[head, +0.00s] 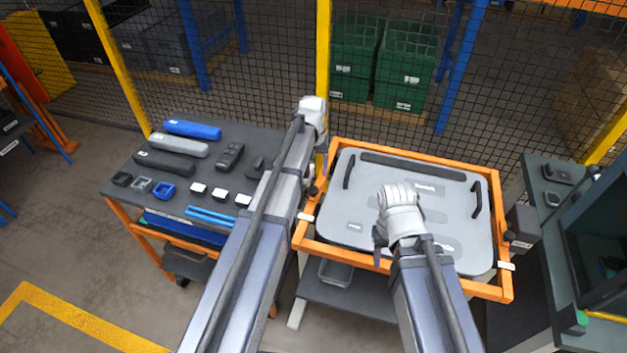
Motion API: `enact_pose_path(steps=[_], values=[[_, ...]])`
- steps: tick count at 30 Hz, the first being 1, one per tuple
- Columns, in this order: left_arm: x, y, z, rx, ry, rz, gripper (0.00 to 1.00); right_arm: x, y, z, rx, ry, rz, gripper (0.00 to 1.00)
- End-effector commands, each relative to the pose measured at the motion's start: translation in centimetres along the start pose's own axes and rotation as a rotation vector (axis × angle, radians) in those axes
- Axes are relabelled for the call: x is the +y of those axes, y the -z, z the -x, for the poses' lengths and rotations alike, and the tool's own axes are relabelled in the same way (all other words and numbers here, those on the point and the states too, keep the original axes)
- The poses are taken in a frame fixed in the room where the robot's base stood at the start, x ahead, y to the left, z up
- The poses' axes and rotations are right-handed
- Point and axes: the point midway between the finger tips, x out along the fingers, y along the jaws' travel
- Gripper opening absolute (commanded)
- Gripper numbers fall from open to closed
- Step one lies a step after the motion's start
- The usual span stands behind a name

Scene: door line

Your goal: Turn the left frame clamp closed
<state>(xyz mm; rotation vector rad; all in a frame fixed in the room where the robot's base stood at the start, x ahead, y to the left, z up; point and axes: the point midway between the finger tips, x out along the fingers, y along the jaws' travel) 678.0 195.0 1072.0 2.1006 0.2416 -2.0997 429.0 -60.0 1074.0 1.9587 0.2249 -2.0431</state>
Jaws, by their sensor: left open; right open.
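The orange frame (402,274) holds a grey door panel (335,228) with black handles, lying flat. The left frame clamp (313,190) appears as a small dark knob on the frame's left rail; my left arm partly covers that area, and I cannot tell which way it is turned. The right frame clamp (509,236) is a dark knob on the right rail. My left gripper (321,168) is open, pointing down close above the left clamp; contact cannot be told. My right gripper (379,251) is open above the panel's lower middle, apart from both clamps.
A dark table (120,187) at left holds blue, grey and black bars and small blocks. A dark bench (545,172) stands close at right. Mesh fence with a yellow post (323,60) runs behind the frame. A grey bin (336,272) sits below it.

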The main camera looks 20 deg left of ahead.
Motion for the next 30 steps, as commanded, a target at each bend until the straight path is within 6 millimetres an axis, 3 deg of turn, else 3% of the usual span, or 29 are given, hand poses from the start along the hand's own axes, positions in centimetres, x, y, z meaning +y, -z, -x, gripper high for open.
enact_pose_path(steps=[8,21,30], values=[[0.0,0.0,-1.7,0.000,0.000,-0.001,0.73,-0.2,0.1,-1.7,0.000,-0.001,0.003,0.50],[0.1,0.0,-7.1,0.000,0.000,-0.002,0.73,-0.7,0.4,-7.1,0.000,-0.001,0.007,0.50],[0.1,0.0,-7.8,0.000,0.000,-0.002,0.73,-0.7,0.5,-7.8,0.000,-0.001,0.006,0.50]])
